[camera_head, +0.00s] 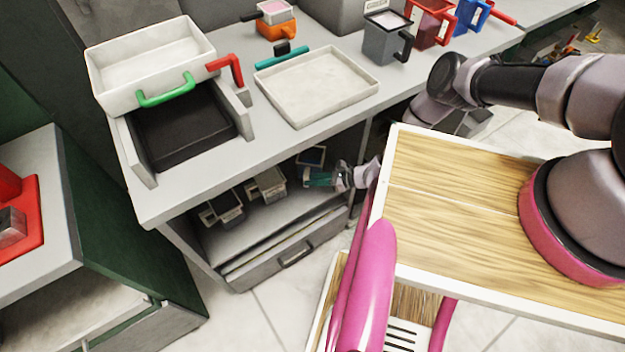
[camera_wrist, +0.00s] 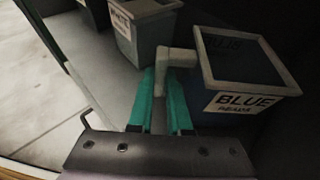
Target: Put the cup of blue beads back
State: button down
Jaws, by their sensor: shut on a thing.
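The cup of blue beads (camera_wrist: 240,100) is a square container with a pale rim and a label reading BLUE. It shows in the wrist view at the right and in the head view (camera_head: 311,156) inside the lower shelf of the counter. My gripper (camera_wrist: 162,88) has teal fingers, closed on the cup's pale handle (camera_wrist: 177,58). In the head view my gripper (camera_head: 316,178) reaches into the shelf from the right. The cup looks upright; I cannot tell whether its base touches the shelf floor.
A cup labelled WHITE (camera_wrist: 146,32) and a dark cup (camera_wrist: 96,12) stand to the left on the same shelf (camera_head: 285,217). The counter top (camera_head: 210,178) is close above. A drawer (camera_head: 290,257) lies below. The shelf's front strip is clear.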

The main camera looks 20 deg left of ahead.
jog(key=c, duration=0.9)
grip_release()
jog(key=shift+f, duration=0.1)
jog(key=shift+o, duration=0.2)
jog(key=shift+d, duration=0.1)
jog(key=v, duration=1.2)
